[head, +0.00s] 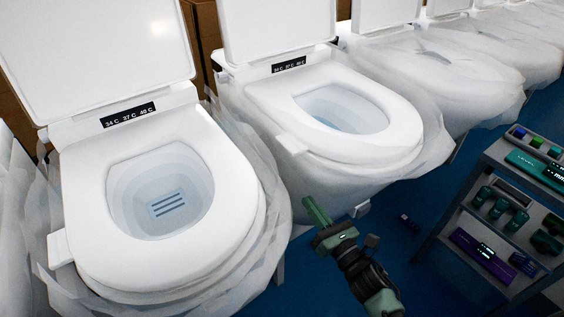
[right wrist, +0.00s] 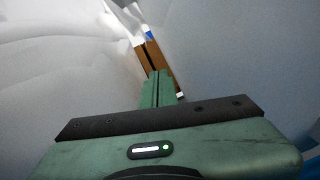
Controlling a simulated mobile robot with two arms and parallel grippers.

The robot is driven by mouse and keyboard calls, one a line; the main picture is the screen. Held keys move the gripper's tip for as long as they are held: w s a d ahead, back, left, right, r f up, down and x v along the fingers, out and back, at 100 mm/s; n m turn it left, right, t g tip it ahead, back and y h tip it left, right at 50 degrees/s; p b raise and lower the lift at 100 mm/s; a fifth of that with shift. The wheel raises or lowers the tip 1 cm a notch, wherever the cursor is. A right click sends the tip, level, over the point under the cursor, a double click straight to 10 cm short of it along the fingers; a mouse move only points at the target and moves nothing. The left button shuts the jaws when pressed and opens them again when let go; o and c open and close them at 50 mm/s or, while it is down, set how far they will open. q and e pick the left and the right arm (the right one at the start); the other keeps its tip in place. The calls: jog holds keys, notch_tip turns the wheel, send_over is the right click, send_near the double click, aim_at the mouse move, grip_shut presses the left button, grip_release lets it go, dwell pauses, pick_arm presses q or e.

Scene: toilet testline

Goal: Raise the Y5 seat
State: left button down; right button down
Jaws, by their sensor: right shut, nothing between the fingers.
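Two toilets with raised lids stand in front of me in the head view, each with a white seat lying down around its bowl. No Y5 mark is readable, so I cannot tell which seat is Y5. The left seat (head: 236,190) has a tab (head: 60,250) on its left side. The right seat (head: 402,122) has a similar tab (head: 291,143) on its left side. My right gripper (head: 308,202) is shut and empty, in front of and below the right seat, apart from it. Its closed green fingers also show in the right wrist view (right wrist: 160,76). My left gripper is not in view.
Thin white plastic wrap (head: 425,165) hangs around the bowls. More wrapped toilets (head: 455,65) continue to the right. A shelf cart (head: 480,170) with green and purple items stands at the right edge.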

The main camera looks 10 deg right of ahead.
jog(key=w+a+r+n+p, duration=0.1)
jog(key=w+r, duration=0.2)
jog(key=w+a+r+n+y+p, duration=0.1)
jog(key=w+a+r+p, duration=0.1)
jog(key=w+r, duration=0.1)
jog(key=w+a+r+n+t+p, duration=0.1)
jog(key=w+r+n, duration=0.1)
jog(key=w+r, duration=0.1)
jog(key=shift+a+r+y, duration=0.15)
jog(key=shift+r+y, duration=0.15)
jog(key=shift+r, duration=0.45)
jog(key=shift+r+p, duration=0.3)
